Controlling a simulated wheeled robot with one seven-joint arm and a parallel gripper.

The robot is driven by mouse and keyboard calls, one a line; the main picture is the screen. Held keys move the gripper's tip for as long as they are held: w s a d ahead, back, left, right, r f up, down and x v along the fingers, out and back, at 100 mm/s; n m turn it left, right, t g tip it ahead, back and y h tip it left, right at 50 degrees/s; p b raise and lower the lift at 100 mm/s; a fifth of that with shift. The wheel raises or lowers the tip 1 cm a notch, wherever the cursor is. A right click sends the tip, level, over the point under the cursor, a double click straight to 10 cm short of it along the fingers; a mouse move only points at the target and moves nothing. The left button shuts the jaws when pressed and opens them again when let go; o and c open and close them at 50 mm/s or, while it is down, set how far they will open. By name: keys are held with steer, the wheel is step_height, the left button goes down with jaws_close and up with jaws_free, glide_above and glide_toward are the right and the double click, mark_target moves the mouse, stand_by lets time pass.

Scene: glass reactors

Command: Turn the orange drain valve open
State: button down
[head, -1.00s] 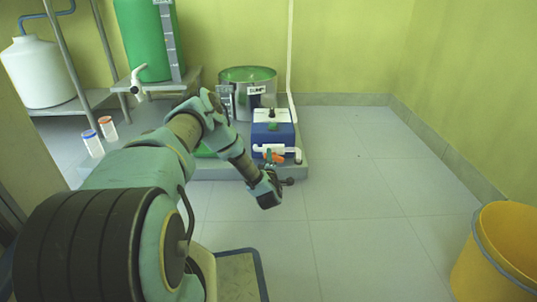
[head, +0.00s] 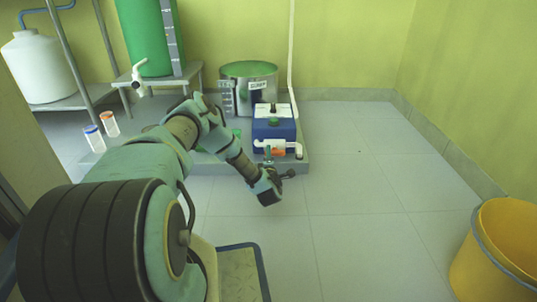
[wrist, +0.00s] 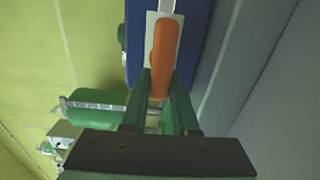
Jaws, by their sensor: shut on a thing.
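The orange valve handle (head: 278,152) is at the low front of the blue pump box (head: 273,129), by a white pipe (head: 294,148). My gripper (head: 268,156) reaches it from the front; its greenish fingertips are at the left of the handle. In the wrist view the handle (wrist: 162,45) is a long orange bar against a white and blue face. Its near end lies between the two green fingers of my gripper (wrist: 158,82), which is shut on it. The exact contact is partly hidden by the fingers.
A metal drum (head: 249,90) stands behind the pump, and a green tank (head: 144,38) stands on a stand at left. Two small cups (head: 100,130) are at left. A yellow bucket (head: 500,250) is at front right. The floor right of the pump is clear.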

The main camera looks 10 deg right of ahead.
steer(key=c, duration=0.7)
jaws_free()
steer(key=shift+s, duration=0.1)
steer(key=s+p, duration=0.1)
steer(key=s, duration=0.2)
steer(key=s+a+p, duration=0.1)
steer(key=s+p, duration=0.1)
steer(key=s, duration=0.2)
steer(key=s+a+p, duration=0.1)
steer(key=s, duration=0.2)
steer(key=shift+s+p, duration=0.25)
steer(key=shift+p, duration=0.15)
steer(key=shift+w, duration=0.1)
